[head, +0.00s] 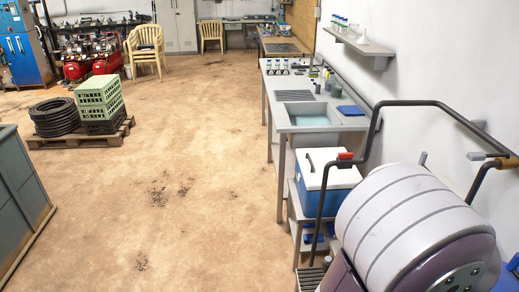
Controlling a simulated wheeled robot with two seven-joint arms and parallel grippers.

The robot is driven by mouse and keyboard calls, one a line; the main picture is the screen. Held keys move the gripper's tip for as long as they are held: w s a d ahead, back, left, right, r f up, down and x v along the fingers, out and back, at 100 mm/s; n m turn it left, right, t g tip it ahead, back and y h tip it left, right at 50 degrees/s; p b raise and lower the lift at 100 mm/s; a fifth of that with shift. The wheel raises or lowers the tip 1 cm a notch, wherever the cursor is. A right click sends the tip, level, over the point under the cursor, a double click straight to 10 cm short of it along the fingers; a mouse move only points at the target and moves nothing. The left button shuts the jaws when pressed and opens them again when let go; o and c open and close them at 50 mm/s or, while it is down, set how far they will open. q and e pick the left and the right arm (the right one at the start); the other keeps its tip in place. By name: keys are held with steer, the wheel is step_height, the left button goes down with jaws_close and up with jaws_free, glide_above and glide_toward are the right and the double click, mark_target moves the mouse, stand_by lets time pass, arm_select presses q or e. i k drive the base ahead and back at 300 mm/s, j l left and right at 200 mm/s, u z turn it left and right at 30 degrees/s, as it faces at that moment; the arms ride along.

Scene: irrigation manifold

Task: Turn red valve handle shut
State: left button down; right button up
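A small red handle (345,156) sits on a bend of the dark pipe (420,103), right of the middle of the head view. The pipe drops to the floor side on the left of the handle and rises toward the wall on its right. The handle is small here, so its exact angle to the pipe is hard to tell. Neither my left nor my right gripper is in view.
A blue cooler with a white lid (335,175) stands behind the pipe. A grey bench with a sink (308,112) runs along the right wall. A large pale rounded body fills the lower right and hides what is behind it.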

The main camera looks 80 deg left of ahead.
mark_target(345, 156)
steer(key=j+u, duration=1.05)
steer(key=u, duration=0.15)
steer(key=i+j+u, duration=0.15)
steer(key=u, duration=0.25)
steer(key=j+z, duration=0.1)
steer(key=z, duration=0.15)
steer(key=i+j+z, duration=0.1)
steer(key=z, duration=0.3)
steer(key=i+j+z, duration=0.1)
steer(key=j+z, duration=0.15)
steer(key=z, duration=0.15)
steer(key=j+z, duration=0.2)
steer(key=z, duration=0.2)
steer(key=i+j+z, duration=0.1)
steer(key=j+z, duration=0.15)
steer(key=z, duration=0.15)
